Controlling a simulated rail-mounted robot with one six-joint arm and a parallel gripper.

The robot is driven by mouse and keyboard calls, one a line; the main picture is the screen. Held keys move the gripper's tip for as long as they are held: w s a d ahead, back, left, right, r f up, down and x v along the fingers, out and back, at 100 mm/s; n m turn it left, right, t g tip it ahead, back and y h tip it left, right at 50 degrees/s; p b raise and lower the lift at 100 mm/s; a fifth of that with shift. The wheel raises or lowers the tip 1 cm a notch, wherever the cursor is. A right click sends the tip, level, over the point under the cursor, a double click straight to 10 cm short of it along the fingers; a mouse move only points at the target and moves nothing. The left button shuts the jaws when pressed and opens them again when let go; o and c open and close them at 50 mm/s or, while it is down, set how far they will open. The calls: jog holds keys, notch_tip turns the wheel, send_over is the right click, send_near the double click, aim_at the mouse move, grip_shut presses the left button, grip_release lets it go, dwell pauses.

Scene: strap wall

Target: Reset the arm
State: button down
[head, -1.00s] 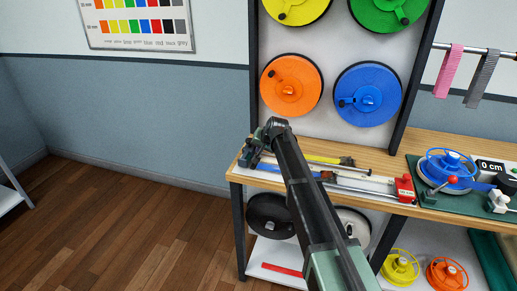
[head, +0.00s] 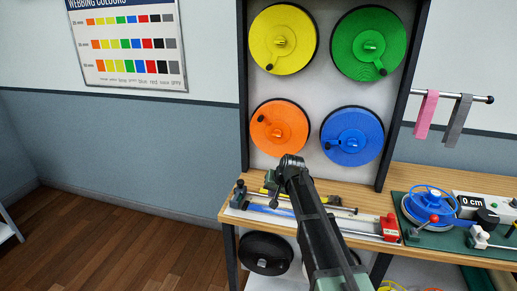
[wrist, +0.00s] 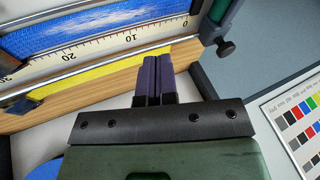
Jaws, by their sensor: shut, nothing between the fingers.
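My gripper (wrist: 153,68) shows in the wrist view as two dark purple fingers pressed together, with nothing between them. In the head view my arm reaches up from the bottom to the left part of the wooden bench (head: 450,180); the fingertips are too small there to make out. In the wrist view the fingers lie in front of a yellow strip (wrist: 75,80) near a ruler scale (wrist: 100,47) with blue webbing (wrist: 80,25) beside it. I cannot tell whether the fingers touch anything.
Yellow (head: 282,40), green (head: 368,43), orange (head: 279,128) and blue (head: 352,137) reels hang on the panel above the bench. A red block (head: 390,228) sits at the ruler's right end. A blue winder (head: 428,205) stands further right.

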jog(key=s+d+f+g+h, duration=0.1)
jog(key=s+d, duration=0.3)
jog(key=s, duration=1.1)
jog(key=s+d+f+n+g+h, duration=0.1)
jog(key=s+d+g+h, duration=0.1)
jog(key=s, duration=1.4)
jog(key=shift+s+d+g, duration=0.25)
jog(key=shift+d+g, duration=0.55)
jog(key=shift+d, duration=0.2)
